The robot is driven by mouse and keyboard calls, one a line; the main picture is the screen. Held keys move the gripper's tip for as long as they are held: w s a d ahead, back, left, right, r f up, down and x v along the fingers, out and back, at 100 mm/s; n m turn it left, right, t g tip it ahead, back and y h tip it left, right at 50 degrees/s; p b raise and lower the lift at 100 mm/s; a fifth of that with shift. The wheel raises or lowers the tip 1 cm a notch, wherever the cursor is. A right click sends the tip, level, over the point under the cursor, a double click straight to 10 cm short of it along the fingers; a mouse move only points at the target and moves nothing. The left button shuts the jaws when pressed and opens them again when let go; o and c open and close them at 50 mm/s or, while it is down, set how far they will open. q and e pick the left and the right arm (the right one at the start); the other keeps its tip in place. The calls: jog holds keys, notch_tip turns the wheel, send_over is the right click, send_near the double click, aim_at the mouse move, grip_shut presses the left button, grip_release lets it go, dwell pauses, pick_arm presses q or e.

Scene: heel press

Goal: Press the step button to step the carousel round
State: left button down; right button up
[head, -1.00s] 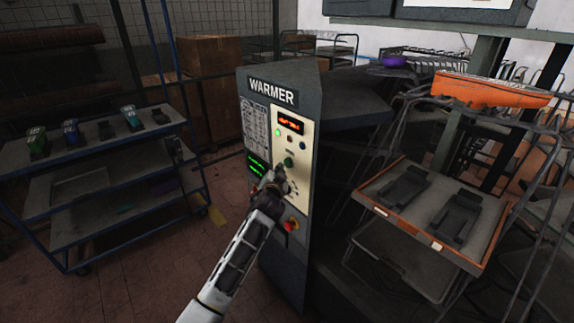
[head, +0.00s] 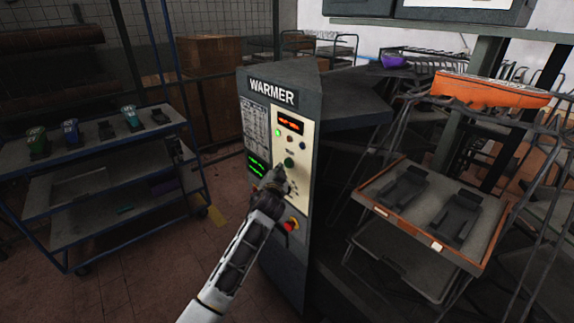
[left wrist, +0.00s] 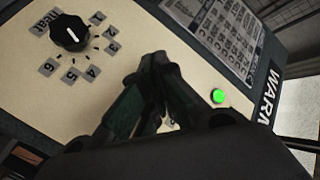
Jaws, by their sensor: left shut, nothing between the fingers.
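The dark grey WARMER cabinet (head: 272,92) stands mid-view with a cream control panel (head: 302,176). A dark green round button (head: 289,162) sits below the small lamps; I cannot read its label. My left gripper (head: 280,178) is shut and empty, in front of the panel just below that button. In the left wrist view its fingers (left wrist: 145,100) point at the panel and hide part of it. A black dial (left wrist: 70,32) and a lit green lamp (left wrist: 218,96) show beside them. Contact with the panel cannot be told. My right gripper is not in view.
A red display (head: 291,122) is lit above. A red stop knob (head: 291,225) sits low on the panel. A blue cart (head: 82,150) with colored pieces stands left. A purple item (head: 396,61) lies behind the cabinet. An orange-edged tray (head: 372,190) with two dark forms stands right.

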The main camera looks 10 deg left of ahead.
pick_arm(q)
jog(key=shift+w+d, duration=0.25)
jog(key=shift+w, duration=0.05)
dwell(0.5)
